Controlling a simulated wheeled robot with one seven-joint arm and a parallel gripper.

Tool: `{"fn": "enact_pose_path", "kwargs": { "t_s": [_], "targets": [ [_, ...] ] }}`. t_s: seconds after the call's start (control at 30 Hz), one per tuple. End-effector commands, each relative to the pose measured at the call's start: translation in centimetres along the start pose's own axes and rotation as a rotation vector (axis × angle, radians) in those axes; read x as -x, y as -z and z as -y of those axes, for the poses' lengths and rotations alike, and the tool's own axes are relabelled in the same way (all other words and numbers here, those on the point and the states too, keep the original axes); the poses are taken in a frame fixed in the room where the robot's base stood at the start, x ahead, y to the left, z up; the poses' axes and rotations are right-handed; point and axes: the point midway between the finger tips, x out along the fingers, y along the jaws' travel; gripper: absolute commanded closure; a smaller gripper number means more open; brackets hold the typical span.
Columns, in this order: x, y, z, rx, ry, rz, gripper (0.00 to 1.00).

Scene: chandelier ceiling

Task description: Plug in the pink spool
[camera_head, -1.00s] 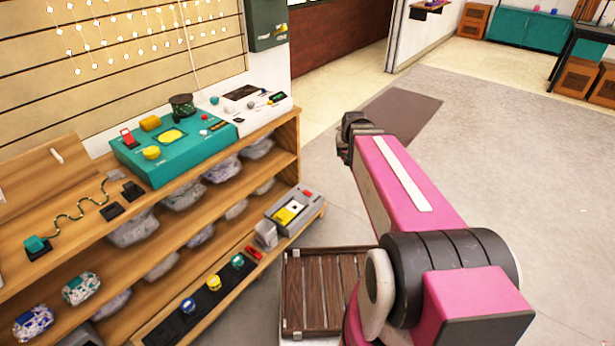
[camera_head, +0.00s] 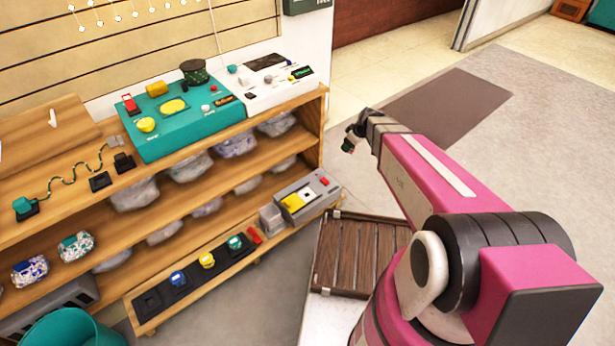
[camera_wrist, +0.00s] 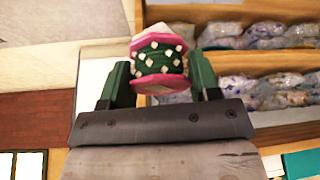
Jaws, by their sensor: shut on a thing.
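My gripper (camera_wrist: 160,78) is shut on the pink spool (camera_wrist: 158,56), with one dark green finger on each side. The spool has pink ends and a green middle dotted with white bits. On the low black strip (camera_head: 163,290) sit a blue spool (camera_head: 178,278), a yellow spool (camera_head: 206,260) and a green spool (camera_head: 235,243). An empty black socket (camera_head: 149,302) is at its near left end.
A teal machine (camera_head: 180,118) and a white machine (camera_head: 268,78) stand on the top shelf. A grey device (camera_head: 305,199) is at the low shelf's right end. A wooden slatted crate (camera_head: 355,254) and a teal bin (camera_head: 68,332) are on the floor. Open floor lies right.

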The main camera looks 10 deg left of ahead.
Motion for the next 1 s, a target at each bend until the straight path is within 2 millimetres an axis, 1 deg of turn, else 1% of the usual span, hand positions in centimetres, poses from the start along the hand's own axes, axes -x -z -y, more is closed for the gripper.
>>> {"fn": "enact_pose_path", "kwargs": {
  "t_s": [0.03,0.07,0.1,0.17,0.2,0.3,0.4,0.5,0.63,0.73,1.0],
  "targets": [
    [-2.9,1.1,0.9,0.095,0.043,0.002,0.69],
    [-4.2,1.5,1.6,0.151,0.067,0.002,0.69],
    [-6.0,2.0,2.6,0.229,0.099,0.003,0.69],
    [-8.6,2.8,4.2,0.341,0.146,0.002,0.69],
    [-10.2,3.1,5.2,0.415,0.176,0.003,0.69],
    [-14.0,3.9,7.8,0.584,0.246,0.003,0.69],
    [-17.0,4.4,10.1,0.723,0.302,0.003,0.69],
    [-19.0,4.6,11.8,0.823,0.342,0.003,0.69],
    [-20.4,4.6,13.1,0.894,0.370,0.003,0.69],
    [-20.8,4.6,13.4,0.913,0.377,0.003,0.69],
    [-21.7,4.2,13.4,0.914,0.377,0.003,0.69]
  ]
}}
